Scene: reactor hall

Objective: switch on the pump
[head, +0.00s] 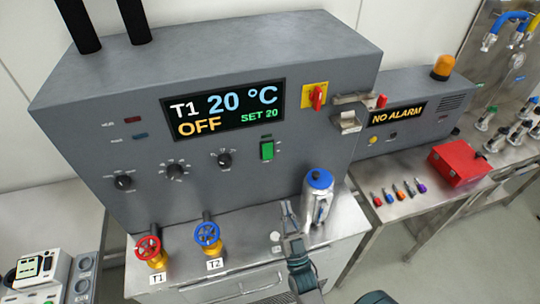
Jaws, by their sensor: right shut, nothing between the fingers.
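A grey control unit (200,65) stands on the metal bench. Its display (237,107) reads T1 20 °C, OFF, SET 20. A green switch (267,150) sits on its front below the display; its small labels are unreadable. A red rotary switch on a yellow plate (315,97) is to the right of the display. Several black knobs, one of them at the left (124,182), line the lower front. My right gripper (289,212) is shut and empty, pointing up in front of the unit, below the green switch and left of the silver bottle. My left gripper is out of view.
The silver bottle with a blue cap (317,195) stands close to my right gripper. A red valve T1 (149,247) and a blue valve T2 (207,234) stick out at lower left. An alarm box (405,118) reading NO ALARM and a red case (459,163) are at right.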

